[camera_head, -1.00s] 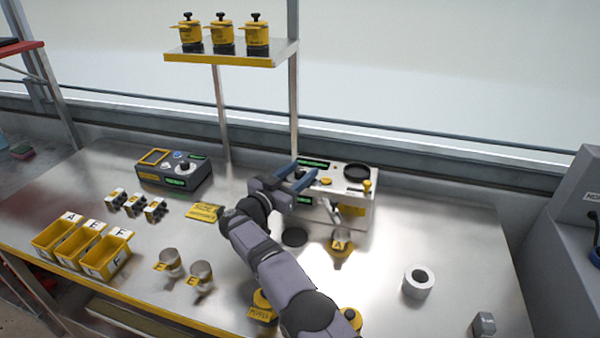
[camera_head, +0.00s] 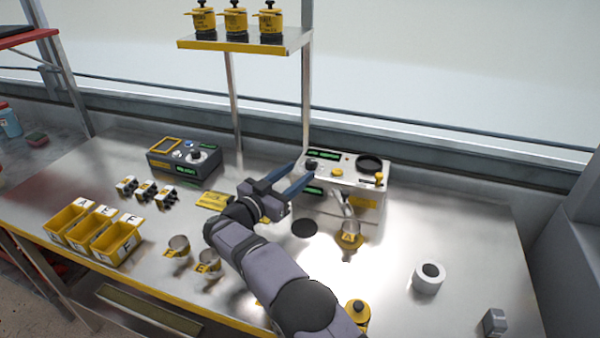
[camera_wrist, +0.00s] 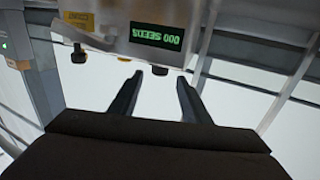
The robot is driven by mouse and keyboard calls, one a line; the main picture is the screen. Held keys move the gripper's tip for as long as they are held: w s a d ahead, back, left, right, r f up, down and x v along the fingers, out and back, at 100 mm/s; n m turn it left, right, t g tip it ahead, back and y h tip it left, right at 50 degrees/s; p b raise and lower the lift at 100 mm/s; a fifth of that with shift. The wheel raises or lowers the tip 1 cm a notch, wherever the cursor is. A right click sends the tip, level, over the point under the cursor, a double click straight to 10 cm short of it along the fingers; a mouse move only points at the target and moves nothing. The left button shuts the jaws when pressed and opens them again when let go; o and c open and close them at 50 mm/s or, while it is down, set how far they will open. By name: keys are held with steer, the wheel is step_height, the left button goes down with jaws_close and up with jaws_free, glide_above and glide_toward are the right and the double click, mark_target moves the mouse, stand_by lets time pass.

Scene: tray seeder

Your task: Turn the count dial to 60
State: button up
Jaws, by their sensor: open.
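The white seeder (camera_head: 368,200) stands at the back middle of the bench, with green displays and a dark knob (camera_head: 312,164) on its top left that looks like the count dial. Its dial marks are too small to read. My gripper (camera_head: 305,172) is open, its fingers pointing at the seeder's left front, close to the knob; contact cannot be told. In the wrist view, the open fingers (camera_wrist: 159,78) are empty below a display (camera_wrist: 156,37) reading SEEDS 000, upside down. A dark knob (camera_wrist: 160,70) shows between and just beyond the fingertips.
A dark grey control box (camera_head: 170,165) with another knob stands at the back left. Yellow bins (camera_head: 120,240), small cups (camera_head: 179,247) and a yellow-based funnel (camera_head: 350,240) stand on the bench. A white roll (camera_head: 428,279) is at right. A shelf (camera_head: 240,46) rises behind.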

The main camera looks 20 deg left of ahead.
stand_by(0.3)
steer(key=w+d+r+n+t+p, duration=0.1)
steer(key=w+d+r+n+p, duration=0.1)
steer(key=d+r+p, duration=0.65)
steer(key=n+y+b, duration=0.2)
steer(key=n+y, duration=0.2)
steer(key=y, duration=0.4)
glide_toward(310, 165)
steer(key=w, duration=0.2)
steer(key=shift+w+a+m, duration=0.1)
steer(key=shift+a+m, duration=0.05)
steer(key=shift+m, duration=0.25)
steer(key=shift+w, duration=0.15)
steer(key=shift+w+a+p, duration=0.2)
steer(key=shift+w+p, duration=0.4)
steer(key=shift+w, duration=1.15)
steer(key=shift+w+a+p, duration=0.2)
steer(key=shift+w+p, duration=0.35)
steer(key=shift+w, duration=1.2)
